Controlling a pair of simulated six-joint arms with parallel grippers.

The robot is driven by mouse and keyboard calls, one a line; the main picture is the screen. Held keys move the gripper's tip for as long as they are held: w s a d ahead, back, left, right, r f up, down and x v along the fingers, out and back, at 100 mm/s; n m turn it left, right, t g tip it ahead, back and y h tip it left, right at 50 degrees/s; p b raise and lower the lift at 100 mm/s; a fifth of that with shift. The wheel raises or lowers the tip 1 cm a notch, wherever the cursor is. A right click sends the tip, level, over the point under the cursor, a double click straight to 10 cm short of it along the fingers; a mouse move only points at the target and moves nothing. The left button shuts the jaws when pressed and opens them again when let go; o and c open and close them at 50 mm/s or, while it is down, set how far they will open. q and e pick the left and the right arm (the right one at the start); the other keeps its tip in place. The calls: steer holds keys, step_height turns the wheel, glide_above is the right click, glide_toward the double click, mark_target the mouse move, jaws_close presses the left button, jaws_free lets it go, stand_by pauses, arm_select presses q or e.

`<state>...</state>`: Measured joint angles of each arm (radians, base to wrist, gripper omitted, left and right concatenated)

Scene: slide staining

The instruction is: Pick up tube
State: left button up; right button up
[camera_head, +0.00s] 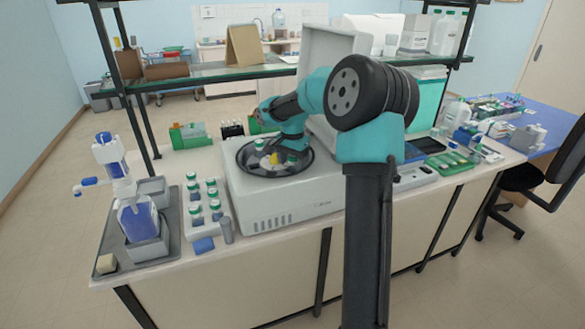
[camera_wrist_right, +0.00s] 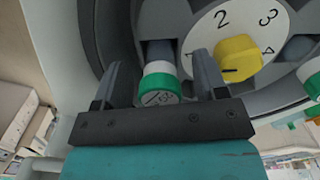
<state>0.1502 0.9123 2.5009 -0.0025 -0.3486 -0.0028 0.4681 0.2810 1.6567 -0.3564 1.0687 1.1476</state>
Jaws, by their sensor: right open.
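A centrifuge (camera_head: 285,200) stands in the middle of the bench with its lid raised. In its round dark rotor bowl sit tubes with green and white caps (camera_head: 291,159) around a yellow knob (camera_head: 274,159). My right gripper (camera_wrist_right: 156,68) is over the rotor. In the right wrist view its fingers stand apart on either side of one green-and-white-capped tube (camera_wrist_right: 159,88), which sits in a rotor slot. I cannot tell whether the fingers touch it. The yellow knob (camera_wrist_right: 237,58) is just right of the right finger. My left gripper is out of view.
A white rack of green-capped tubes (camera_head: 205,203) is left of the centrifuge. A tray (camera_head: 110,255) with a blue bottle (camera_head: 138,218) is at the far left. A green tray (camera_head: 448,162) lies to the right. A shelf (camera_head: 215,77) runs behind.

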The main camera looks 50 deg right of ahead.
steer(key=c, duration=1)
steer(key=shift+r, duration=0.1)
step_height(320, 180, up, 10)
steer(key=shift+f, duration=0.1)
stand_by(0.5)
